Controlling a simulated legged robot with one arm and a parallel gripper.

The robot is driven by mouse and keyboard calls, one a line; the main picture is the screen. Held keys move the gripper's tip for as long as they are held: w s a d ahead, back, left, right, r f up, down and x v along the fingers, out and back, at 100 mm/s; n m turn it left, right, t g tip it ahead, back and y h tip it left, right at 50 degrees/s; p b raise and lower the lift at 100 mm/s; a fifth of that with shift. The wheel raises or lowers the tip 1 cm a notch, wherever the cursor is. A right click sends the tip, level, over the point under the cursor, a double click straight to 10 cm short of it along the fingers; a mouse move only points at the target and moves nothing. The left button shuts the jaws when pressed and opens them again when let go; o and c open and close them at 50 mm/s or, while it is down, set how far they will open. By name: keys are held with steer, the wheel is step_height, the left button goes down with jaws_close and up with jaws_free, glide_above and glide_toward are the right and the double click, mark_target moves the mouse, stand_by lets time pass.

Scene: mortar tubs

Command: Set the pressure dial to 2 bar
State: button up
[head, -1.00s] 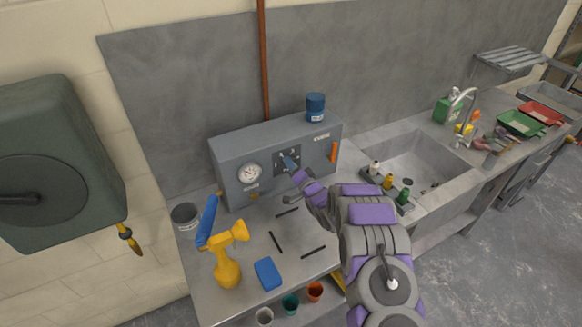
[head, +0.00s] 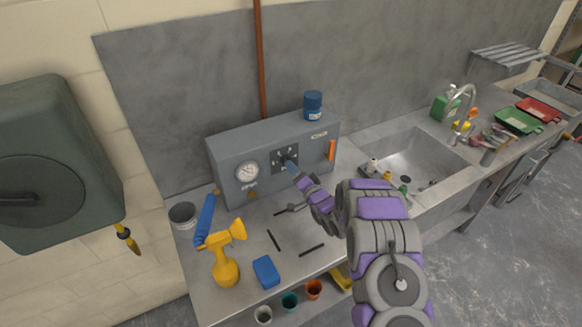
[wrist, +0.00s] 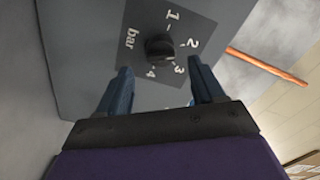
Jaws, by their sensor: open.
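The pressure dial is a round black knob (wrist: 160,47) on a dark square plate (wrist: 178,22), marked 1, 2, 3, 4 and "bar" in white. It shows upside-tilted in the wrist view; I cannot tell which number the knob points to. In the head view the plate (head: 279,156) is on the front of a grey box (head: 228,154). My gripper (wrist: 162,80) is open, with its two blue fingers apart on either side below the knob in the wrist view. It holds nothing.
A white gauge (head: 247,173) is left of the plate, and an orange handle (head: 332,150) right of it. A blue jar (head: 313,105) stands on the box. A yellow spray bottle (head: 225,262), blue sponge (head: 266,271) and dark bars lie in front. A sink (head: 410,160) is to the right.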

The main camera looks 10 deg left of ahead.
steer(key=v, duration=1.3)
steer(key=shift+w+d+f, duration=0.1)
steer(key=shift+d, duration=0.05)
steer(key=shift+w+a+n+b, duration=1.7)
steer(key=shift+w+n+b, duration=0.3)
steer(key=shift+w+b, duration=0.45)
steer(key=shift+w+a+n+b, duration=1.75)
steer(key=shift+w+n+b, duration=0.4)
steer(key=shift+b, duration=0.45)
steer(key=shift+w+a+n+b, duration=1.7)
steer(key=shift+w+n+b, duration=0.15)
steer(key=shift+w+b, duration=0.65)
steer(key=shift+f, duration=0.1)
steer(key=shift+c, duration=0.4)
